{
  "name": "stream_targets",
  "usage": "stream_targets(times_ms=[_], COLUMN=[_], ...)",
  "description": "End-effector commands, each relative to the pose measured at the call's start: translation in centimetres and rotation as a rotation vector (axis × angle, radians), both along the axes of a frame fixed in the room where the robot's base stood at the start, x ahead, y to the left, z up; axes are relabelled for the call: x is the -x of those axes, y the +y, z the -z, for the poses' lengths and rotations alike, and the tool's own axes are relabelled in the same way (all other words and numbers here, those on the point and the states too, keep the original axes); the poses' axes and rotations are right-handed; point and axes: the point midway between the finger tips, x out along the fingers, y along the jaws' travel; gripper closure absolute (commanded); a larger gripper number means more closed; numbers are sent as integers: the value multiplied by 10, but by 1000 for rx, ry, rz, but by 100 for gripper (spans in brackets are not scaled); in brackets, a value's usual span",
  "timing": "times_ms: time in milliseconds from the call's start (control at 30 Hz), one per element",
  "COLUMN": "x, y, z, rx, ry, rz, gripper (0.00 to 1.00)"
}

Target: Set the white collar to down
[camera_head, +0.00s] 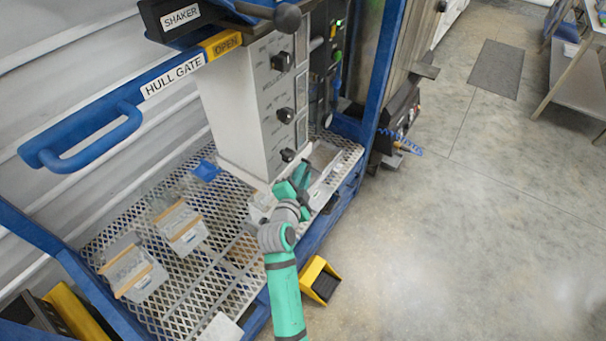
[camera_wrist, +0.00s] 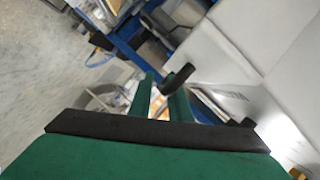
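A pale collar-like band (camera_head: 243,178) runs around the lower end of the white hopper housing (camera_head: 240,115) in the head view; I cannot tell for sure whether this is the white collar or how it is set. My gripper (camera_head: 293,182) is close to the housing's lower front corner, below its lowest black knob (camera_head: 288,155). Its two green fingers stand apart, with a narrow gap between them in the wrist view (camera_wrist: 160,95). I see nothing held between them. Any contact with the housing is hidden by the gripper.
A mesh deck (camera_head: 225,270) lies below, with two clear boxes (camera_head: 180,228) on it. A blue HULL GATE bar (camera_head: 100,115) with a handle crosses the upper left. A black SHAKER lever (camera_head: 180,15) is above.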

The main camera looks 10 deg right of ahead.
Motion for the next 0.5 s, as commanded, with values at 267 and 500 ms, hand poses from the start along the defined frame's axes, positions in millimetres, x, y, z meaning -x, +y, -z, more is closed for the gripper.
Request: stream_targets(times_ms=[267, 500], x=[26, 65], y=[13, 34], z=[-7, -16], rx=[-1, 0], ry=[-1, 1], rz=[0, -2], gripper=[83, 83])
